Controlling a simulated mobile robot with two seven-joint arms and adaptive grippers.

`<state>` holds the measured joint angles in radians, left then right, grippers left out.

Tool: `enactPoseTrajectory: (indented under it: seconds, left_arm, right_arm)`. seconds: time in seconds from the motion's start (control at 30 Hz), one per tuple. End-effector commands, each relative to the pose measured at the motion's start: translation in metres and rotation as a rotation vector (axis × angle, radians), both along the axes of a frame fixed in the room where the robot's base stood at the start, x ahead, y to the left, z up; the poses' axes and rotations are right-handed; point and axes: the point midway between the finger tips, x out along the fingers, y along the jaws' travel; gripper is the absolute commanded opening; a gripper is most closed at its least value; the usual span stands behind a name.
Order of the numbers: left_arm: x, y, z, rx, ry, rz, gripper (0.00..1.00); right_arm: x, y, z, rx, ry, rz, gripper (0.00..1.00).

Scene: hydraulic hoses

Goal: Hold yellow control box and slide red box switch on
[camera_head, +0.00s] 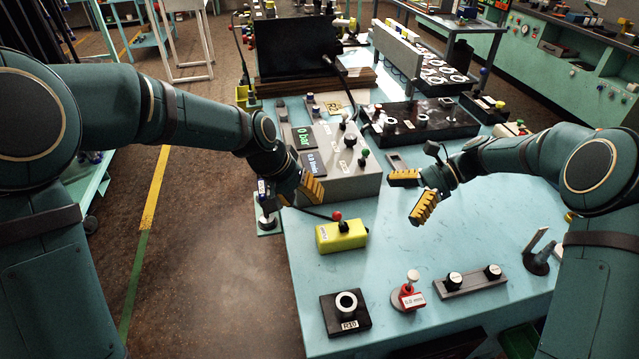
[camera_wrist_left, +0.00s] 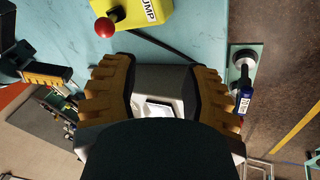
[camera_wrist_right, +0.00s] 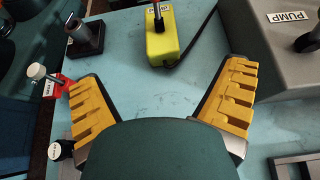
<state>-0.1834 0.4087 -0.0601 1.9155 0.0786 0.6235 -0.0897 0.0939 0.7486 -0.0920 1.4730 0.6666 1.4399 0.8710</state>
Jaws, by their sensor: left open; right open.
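The yellow control box (camera_head: 341,236), labelled PUMP, lies on the blue table. My left gripper (camera_head: 301,191) is open and empty, just behind and left of the box. My right gripper (camera_head: 407,195) is open and empty, above the table to its right. Neither touches the box. A small red box (camera_head: 410,299) with a 0.0 mm label and white-topped knob stands nearer the front.
A grey panel (camera_head: 345,175) with displays and knobs stands behind the box, close to my left gripper. A black block with a white ring (camera_head: 346,312) and a grey bar with two knobs (camera_head: 470,282) are at the front.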

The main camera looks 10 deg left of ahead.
Motion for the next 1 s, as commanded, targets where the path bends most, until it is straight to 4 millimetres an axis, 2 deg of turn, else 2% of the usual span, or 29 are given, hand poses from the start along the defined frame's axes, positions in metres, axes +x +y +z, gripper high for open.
enactPoseTrajectory:
  seconds: [0.03, 0.1, 0.3, 0.57, 1.0]
  left_arm:
    - [-0.006, -0.012, 0.018, 0.012, -0.012, -0.063, 0.46]
    - [-0.014, -0.024, 0.036, 0.03, -0.017, -0.135, 0.46]
    - [-0.03, -0.04, 0.063, 0.065, -0.023, -0.243, 0.46]
    - [-0.032, -0.041, 0.066, 0.069, -0.021, -0.257, 0.46]
    - [-0.032, -0.041, 0.065, 0.069, -0.022, -0.255, 0.46]
  right_arm:
    - [0.0, 0.0, 0.0, 0.0, -0.001, 0.0, 0.95]
    - [0.0, 0.0, 0.0, 0.0, 0.0, 0.001, 0.95]
    - [0.0, 0.001, 0.0, 0.0, 0.0, 0.001, 0.95]
    - [-0.007, 0.021, -0.012, 0.001, 0.003, 0.003, 0.95]
    - [-0.028, 0.087, -0.049, 0.001, 0.001, 0.004, 0.95]
